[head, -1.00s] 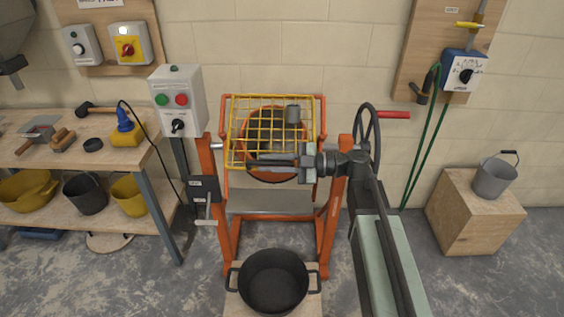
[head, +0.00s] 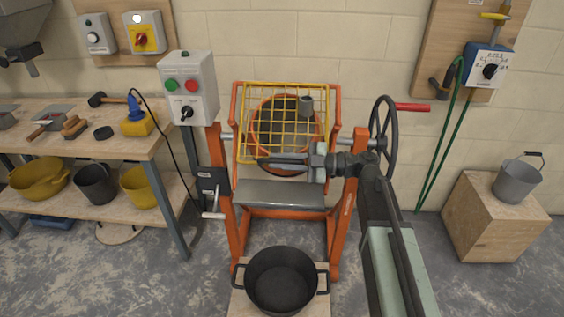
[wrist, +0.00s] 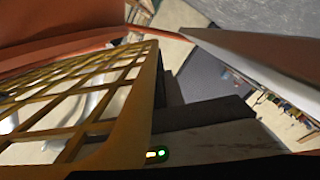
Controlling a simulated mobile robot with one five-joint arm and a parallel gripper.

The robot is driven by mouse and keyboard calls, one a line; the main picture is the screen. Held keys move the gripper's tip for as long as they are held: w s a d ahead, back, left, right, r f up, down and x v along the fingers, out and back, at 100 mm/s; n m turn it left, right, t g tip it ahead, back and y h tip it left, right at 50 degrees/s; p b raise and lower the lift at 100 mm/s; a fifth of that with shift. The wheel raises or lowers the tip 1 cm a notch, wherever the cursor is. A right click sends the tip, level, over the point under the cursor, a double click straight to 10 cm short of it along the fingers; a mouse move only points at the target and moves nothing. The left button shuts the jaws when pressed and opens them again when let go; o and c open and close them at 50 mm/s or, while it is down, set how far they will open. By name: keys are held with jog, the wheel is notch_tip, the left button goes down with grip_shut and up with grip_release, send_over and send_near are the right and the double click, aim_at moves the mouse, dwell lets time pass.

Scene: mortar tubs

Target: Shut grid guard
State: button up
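The yellow grid guard (head: 246,122) sits tilted in the orange mixer frame (head: 337,215), and the round orange drum (head: 262,108) shows through its bars. In the head view I cannot tell how far the guard is from the drum's rim. My gripper (head: 264,161) points left across the guard's lower edge. In the wrist view the guard (wrist: 128,128) fills the left side, its frame edge close beside a dark finger of my gripper (wrist: 200,135). Whether they touch, and how far the fingers are apart, is unclear.
A black two-handled tub (head: 282,282) stands below the mixer. A control box (head: 188,88) and a crank (head: 213,200) are at the left, a handwheel (head: 384,135) at the right. A workbench (head: 130,145) is on the left; a wooden block (head: 490,220) bears a grey bucket (head: 517,180).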

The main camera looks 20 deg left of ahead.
jog(key=o, duration=0.4)
jog(key=shift+w+a+f, duration=0.15)
jog(key=shift+a, duration=0.1)
jog(key=shift+d, duration=0.1)
jog(key=v, duration=0.7)
jog(key=shift+d, duration=0.4)
